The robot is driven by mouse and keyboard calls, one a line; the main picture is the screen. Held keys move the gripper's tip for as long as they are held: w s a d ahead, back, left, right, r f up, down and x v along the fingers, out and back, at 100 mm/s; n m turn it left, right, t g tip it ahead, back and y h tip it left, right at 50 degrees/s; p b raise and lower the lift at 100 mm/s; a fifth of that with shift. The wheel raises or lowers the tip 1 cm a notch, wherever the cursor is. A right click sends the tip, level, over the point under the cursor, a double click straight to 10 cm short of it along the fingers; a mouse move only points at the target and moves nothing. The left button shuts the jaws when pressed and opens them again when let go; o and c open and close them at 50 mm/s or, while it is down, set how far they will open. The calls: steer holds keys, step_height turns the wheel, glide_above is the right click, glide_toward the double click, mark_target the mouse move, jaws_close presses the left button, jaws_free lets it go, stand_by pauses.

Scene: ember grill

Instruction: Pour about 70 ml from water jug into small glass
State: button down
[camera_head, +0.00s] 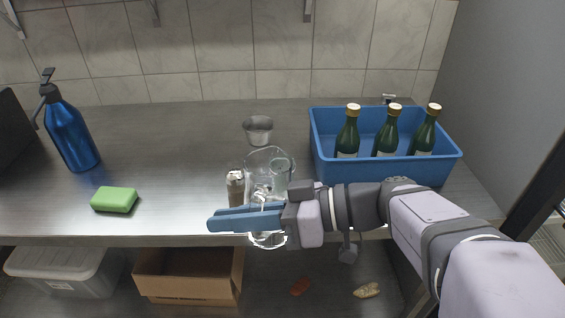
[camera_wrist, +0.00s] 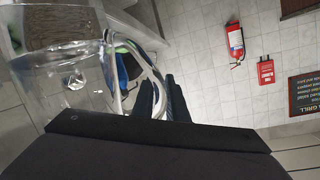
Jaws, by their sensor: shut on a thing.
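The clear water jug (camera_head: 256,165) is at the counter's front middle in the head view. It also fills the upper left of the wrist view (camera_wrist: 60,95), with its curved handle running to my fingers. My gripper (camera_head: 245,218) is shut on the jug's handle, its blue fingers pointing left in front of the jug. The jug's rounded base shows below the fingers, over the counter's front edge. A faint clear round outline, possibly the small glass (camera_head: 281,168), shows at the jug's upper right. I cannot tell it surely from the jug. The water level is unclear.
A shaker (camera_head: 235,188) stands close left of the jug, and a metal cup (camera_head: 257,130) behind it. A blue crate (camera_head: 385,172) with green bottles is at right. A green sponge (camera_head: 114,200) and blue pump bottle (camera_head: 70,138) are left, with bare counter between.

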mark_target(245, 161)
steer(key=w+r+m+p, duration=0.1)
steer(key=w+m+p, duration=0.1)
steer(key=p, duration=0.3)
steer(key=w+d+r+m+g+y+p, duration=0.1)
steer(key=w+r+m+p, duration=0.1)
steer(key=p, duration=0.4)
steer(key=w+r+m+p, duration=0.2)
steer(key=p, duration=0.4)
steer(key=shift+w+d+r+m+g+y, duration=0.25)
steer(key=shift+d+m+g+y, duration=0.05)
steer(key=shift+g+y, duration=0.1)
steer(key=w+m+p, duration=0.1)
steer(key=p, duration=0.2)
steer(key=shift+w+d+f+m, duration=0.1)
steer(key=shift+d+m, duration=0.05)
steer(key=shift+m, duration=0.15)
steer(key=shift+w+d+r+m+y+p, duration=0.1)
steer(key=shift+w+r+m+y+p, duration=0.3)
steer(key=shift+p, duration=0.4)
steer(key=shift+w+d+r+m+g+p, duration=0.15)
steer(key=shift+w+r+m+p, duration=0.4)
steer(key=shift+p, duration=0.4)
steer(key=shift+w+d+r+m+g+p, duration=0.15)
steer(key=shift+w+r+m+p, duration=0.15)
steer(key=shift+w+m+p, duration=0.45)
steer(key=shift+w+d+r+m+y+p, duration=0.1)
steer(key=shift+w+r+m+y+p, duration=0.15)
steer(key=shift+w+m+y+p, duration=0.15)
stand_by(1.3)
